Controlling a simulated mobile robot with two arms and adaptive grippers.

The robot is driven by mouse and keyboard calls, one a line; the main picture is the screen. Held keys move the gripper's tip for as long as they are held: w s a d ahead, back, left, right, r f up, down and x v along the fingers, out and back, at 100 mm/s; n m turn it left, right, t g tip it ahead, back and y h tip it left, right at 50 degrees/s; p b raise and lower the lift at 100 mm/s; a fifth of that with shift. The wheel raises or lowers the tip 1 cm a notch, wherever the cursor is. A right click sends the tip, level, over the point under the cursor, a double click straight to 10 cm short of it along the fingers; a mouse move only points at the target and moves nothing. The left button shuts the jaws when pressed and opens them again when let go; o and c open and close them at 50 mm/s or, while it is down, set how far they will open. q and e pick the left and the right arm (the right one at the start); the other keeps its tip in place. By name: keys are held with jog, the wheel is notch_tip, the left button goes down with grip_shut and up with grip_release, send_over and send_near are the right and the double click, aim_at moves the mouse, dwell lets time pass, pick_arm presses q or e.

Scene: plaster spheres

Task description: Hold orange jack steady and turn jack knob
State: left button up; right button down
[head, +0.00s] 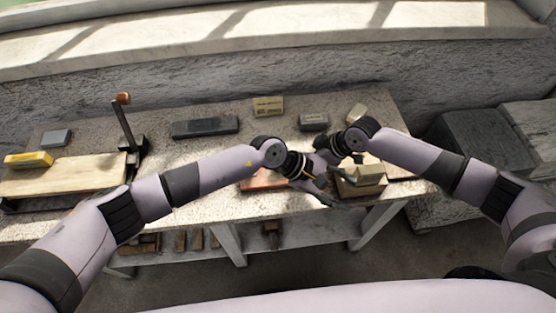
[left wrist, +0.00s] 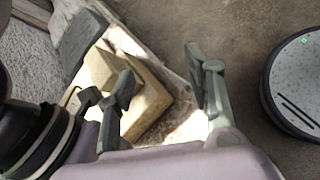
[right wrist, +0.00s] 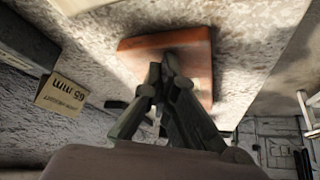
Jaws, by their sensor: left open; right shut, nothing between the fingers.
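The orange jack shows in the right wrist view as a flat orange-red plate (right wrist: 195,42) on the bench top. In the head view a strip of it (head: 262,180) shows below my left forearm, which hides much of it. I cannot make out its knob. My left gripper (left wrist: 163,82) is open, with a tan block (left wrist: 150,105) seen past its fingers. In the head view it points right toward that block (head: 368,176). My right gripper (right wrist: 166,72) is shut and empty, its tips overlapping the orange plate in view. I cannot tell whether they touch it.
A "65 mm" card (right wrist: 62,96) stands on the bench. A wooden board (head: 65,180) and an upright lever (head: 124,122) are left. My two wrists are close together.

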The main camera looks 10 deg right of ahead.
pick_arm(q)
jog(key=w+a+m+y, duration=0.3)
jog(key=w+a+y, duration=0.35)
jog(key=a, duration=0.45)
jog(key=w+a+r+m+t+y, duration=0.2)
jog(key=w+a+r+t+y, duration=0.15)
jog(key=w+r, duration=0.3)
jog(key=shift+g, duration=0.25)
jog(key=f, duration=1.2)
jog(key=shift+w+d, duration=0.3)
grip_shut()
